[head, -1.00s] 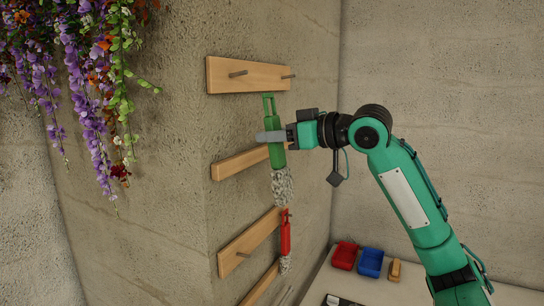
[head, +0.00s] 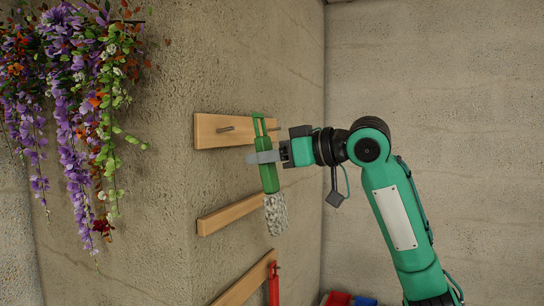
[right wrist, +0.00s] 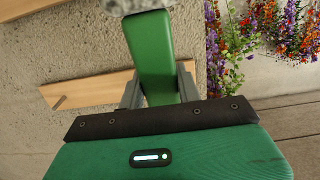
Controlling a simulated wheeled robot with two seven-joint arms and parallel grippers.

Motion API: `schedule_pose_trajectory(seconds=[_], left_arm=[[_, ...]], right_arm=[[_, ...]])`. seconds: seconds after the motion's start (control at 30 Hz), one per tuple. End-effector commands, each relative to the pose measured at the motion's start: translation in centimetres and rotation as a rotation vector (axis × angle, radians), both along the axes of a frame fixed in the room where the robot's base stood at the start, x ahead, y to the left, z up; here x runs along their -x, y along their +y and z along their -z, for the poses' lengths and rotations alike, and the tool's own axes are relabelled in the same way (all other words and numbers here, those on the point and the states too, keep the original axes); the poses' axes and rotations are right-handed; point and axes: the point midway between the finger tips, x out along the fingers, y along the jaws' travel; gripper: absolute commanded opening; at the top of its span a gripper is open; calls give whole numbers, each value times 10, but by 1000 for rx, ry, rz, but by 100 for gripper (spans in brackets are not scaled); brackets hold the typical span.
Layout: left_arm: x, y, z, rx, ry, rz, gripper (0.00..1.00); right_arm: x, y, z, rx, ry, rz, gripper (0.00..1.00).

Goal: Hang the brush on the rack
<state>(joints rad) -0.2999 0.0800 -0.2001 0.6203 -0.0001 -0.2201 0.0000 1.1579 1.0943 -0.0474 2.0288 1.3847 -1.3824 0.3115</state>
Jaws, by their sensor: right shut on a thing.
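My right gripper (head: 266,157) is shut on the green handle of the brush (head: 268,177); the handle also shows in the right wrist view (right wrist: 152,60). The brush is nearly upright, its slotted end up and grey bristles down. In the head view its top end overlaps the right part of the rack's top wooden board (head: 208,132). My left gripper is not in view.
Lower wooden boards (head: 230,215) run along the same wall. A red-handled tool (head: 274,288) hangs at the lowest visible board. Red (head: 338,299) and blue bins stand at the bottom edge. Hanging flowers (head: 75,100) are at the left, clear of the arm.

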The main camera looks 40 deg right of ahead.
Motion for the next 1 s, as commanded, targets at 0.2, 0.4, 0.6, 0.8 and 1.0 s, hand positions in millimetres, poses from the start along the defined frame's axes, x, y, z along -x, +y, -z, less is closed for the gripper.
schedule_pose_trajectory(seconds=[0.2,0.4,0.6,0.8,1.0], left_arm=[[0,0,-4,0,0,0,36],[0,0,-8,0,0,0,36],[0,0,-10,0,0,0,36],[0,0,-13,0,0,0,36],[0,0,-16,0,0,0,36]], right_arm=[[-12,5,0,-1,0,-1,0],[-24,10,2,-1,1,-2,0],[-34,15,3,-1,1,-2,0],[-45,19,4,-1,-1,-2,0],[-57,24,5,-2,0,-1,0]])
